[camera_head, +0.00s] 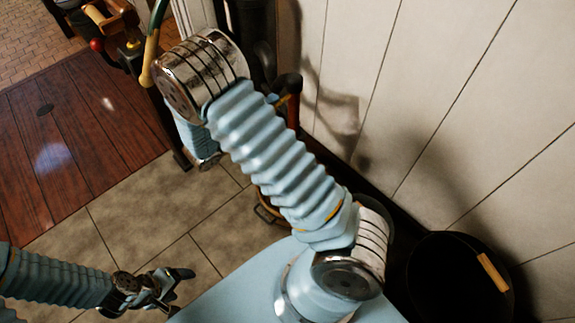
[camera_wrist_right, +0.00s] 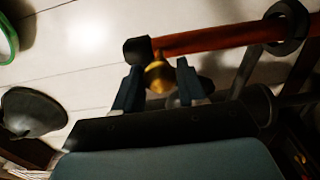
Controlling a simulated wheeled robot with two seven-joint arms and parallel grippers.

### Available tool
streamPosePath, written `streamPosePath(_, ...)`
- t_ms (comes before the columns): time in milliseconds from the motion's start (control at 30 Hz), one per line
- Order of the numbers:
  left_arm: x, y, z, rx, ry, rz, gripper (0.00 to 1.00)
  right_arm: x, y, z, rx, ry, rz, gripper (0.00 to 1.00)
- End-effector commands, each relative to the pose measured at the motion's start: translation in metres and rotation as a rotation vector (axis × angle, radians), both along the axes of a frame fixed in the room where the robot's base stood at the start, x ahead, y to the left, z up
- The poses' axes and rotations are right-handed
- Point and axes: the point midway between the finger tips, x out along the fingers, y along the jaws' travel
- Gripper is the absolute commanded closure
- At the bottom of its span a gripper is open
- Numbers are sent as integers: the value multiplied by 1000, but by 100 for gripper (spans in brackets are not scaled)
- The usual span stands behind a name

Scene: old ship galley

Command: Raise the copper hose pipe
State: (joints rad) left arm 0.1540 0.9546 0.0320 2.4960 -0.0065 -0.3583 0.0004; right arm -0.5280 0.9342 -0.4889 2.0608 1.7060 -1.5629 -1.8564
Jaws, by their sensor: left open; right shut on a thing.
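In the right wrist view a copper-red pipe (camera_wrist_right: 215,40) runs across the top, with a black cap (camera_wrist_right: 137,50) at its left end. A rounded brass fitting (camera_wrist_right: 158,76) hangs just below it. My right gripper (camera_wrist_right: 158,84) is shut on this fitting, one dark finger on each side. In the head view my right arm hides that gripper and most of the pipe; a reddish piece (camera_head: 292,103) behind the arm may be part of it. My left gripper (camera_head: 170,289) is open and empty, low at the left over the floor tiles.
A pale panelled wall (camera_head: 440,90) fills the right side. A black bucket (camera_head: 440,275) with a wooden grip stands at its foot. A tan handle with a green hose (camera_head: 152,55) is by my right arm.

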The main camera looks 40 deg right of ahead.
Motion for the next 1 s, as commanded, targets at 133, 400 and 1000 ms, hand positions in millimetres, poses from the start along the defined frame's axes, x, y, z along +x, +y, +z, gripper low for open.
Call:
streamPosePath(133,0,0,0,0,0,0,26,0,0,36,1,-7,1,86)
streamPosePath(400,0,0,0,0,0,0,26,0,0,98,1,-7,1,86)
streamPosePath(1000,0,0,1,0,0,0,26,1,0,152,-5,-4,1,51)
